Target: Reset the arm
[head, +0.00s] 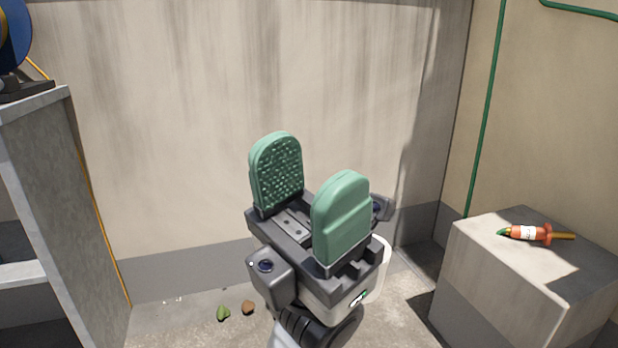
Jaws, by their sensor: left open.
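My left gripper (308,198) is raised in the middle of the head view, with its two green padded fingers pointing up. The fingers stand apart and nothing is between them. The near finger shows its smooth back, and the far one shows its bumpy inner pad. The gripper is in front of the stained wall and touches nothing that I can see. My right gripper is not in the head view.
A concrete block (502,262) at the right bears an orange tube with a green tip (527,233). A grey shelf unit (48,165) stands at the left. Leaves (223,313) lie on the floor by the wall (190,130). A green pipe (487,110) runs up the right wall.

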